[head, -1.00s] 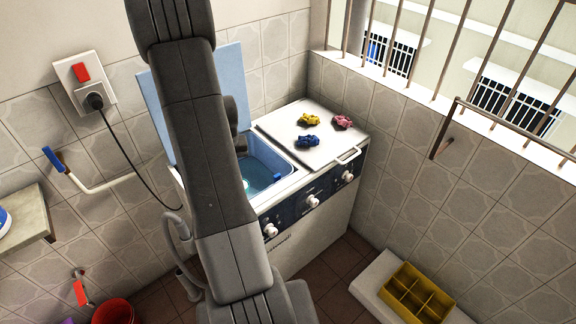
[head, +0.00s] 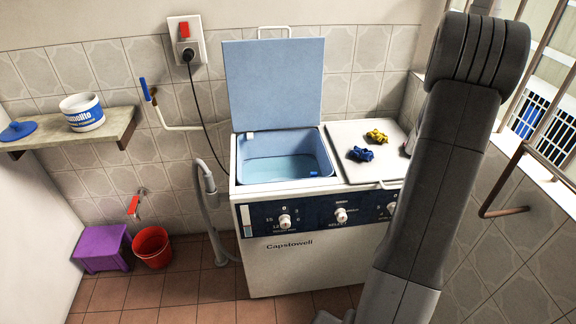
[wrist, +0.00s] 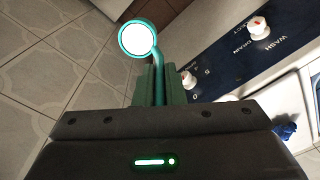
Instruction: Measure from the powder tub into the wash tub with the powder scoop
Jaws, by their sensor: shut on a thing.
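In the wrist view my gripper (wrist: 158,88) is shut on the handle of the teal powder scoop (wrist: 155,62). The scoop's round bowl faces the camera and shows bright white inside, which looks like powder. In the head view my gripper and the scoop are not visible; my arm fills the right side. The powder tub (head: 82,118), white with a blue label, stands on the wall shelf at left. The wash tub (head: 327,150) is the open blue basin of the washing machine, with water in it and its lid (head: 272,85) raised.
A blue lid-like disc (head: 17,131) lies on the shelf (head: 118,130). Small yellow (head: 377,136) and blue (head: 361,154) objects sit on the machine's closed right cover (head: 345,135). A red bucket (head: 152,248) and purple stool (head: 101,249) stand on the floor at left.

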